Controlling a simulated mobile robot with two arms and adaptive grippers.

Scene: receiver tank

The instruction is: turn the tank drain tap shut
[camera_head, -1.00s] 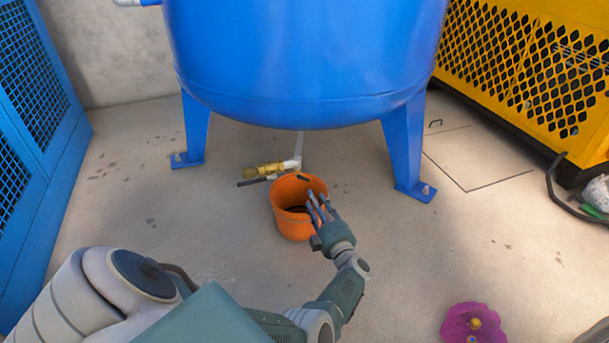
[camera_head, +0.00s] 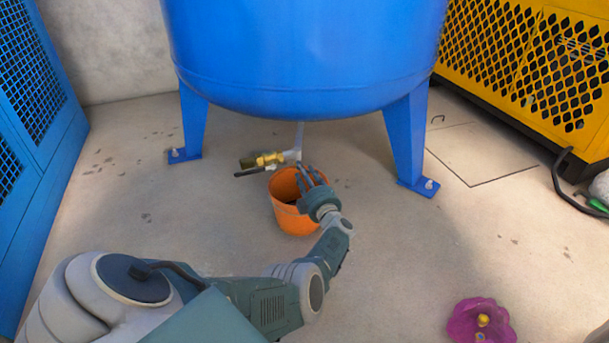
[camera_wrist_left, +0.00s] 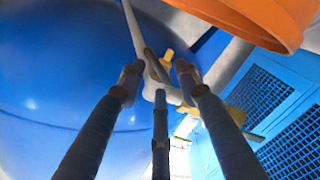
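The drain tap (camera_head: 268,159) is a brass valve with a dark lever (camera_head: 250,172), low under the blue tank (camera_head: 305,60) at the end of a pale pipe (camera_head: 299,138). The lever points left, roughly along the valve body. My left gripper (camera_head: 308,177) is over the right rim of the orange bucket (camera_head: 291,215), to the right of the tap and apart from it. In the left wrist view, brass parts of the tap (camera_wrist_left: 235,115) show beyond my spread, empty fingers, partly hidden by them. My right gripper is not in view.
The bucket stands below the tap; its rim (camera_wrist_left: 255,22) is close to my fingers in the wrist view. Blue tank legs (camera_head: 194,125) (camera_head: 405,140) stand on both sides. A yellow mesh cabinet (camera_head: 535,75) is at right, a purple object (camera_head: 480,320) in front. Floor left is clear.

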